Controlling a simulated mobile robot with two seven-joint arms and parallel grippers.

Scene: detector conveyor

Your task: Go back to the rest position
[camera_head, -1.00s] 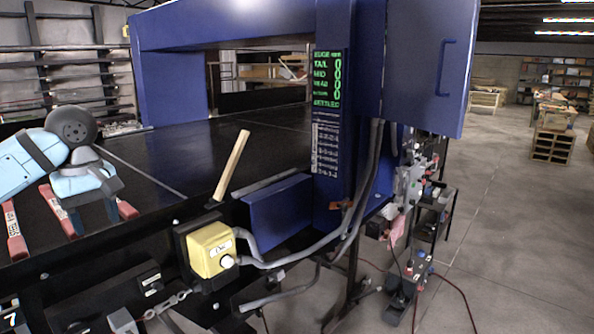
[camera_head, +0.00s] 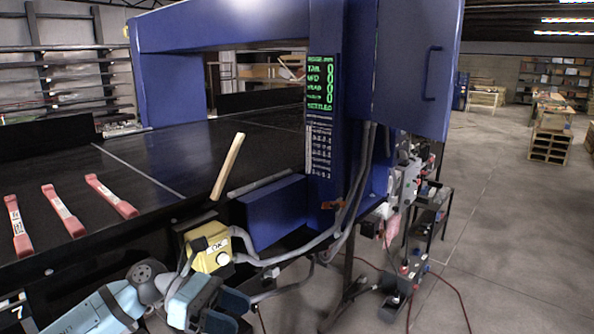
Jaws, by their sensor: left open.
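My left gripper (camera_head: 234,309) is at the bottom of the head view, left of the middle, with its light-blue arm coming in from the lower left. Its dark fingers are apart with nothing between them. It shows in front of the conveyor's near side, just below the yellow control box (camera_head: 209,262) in the picture. Part of my arm hides the lower left of that box's surroundings. My right gripper is not in view.
Red bars with white labels (camera_head: 63,211) lie on the black conveyor (camera_head: 160,160). The blue detector frame (camera_head: 330,100), with a green display, and grey hoses stand at the centre. Open floor (camera_head: 510,240) lies to the right.

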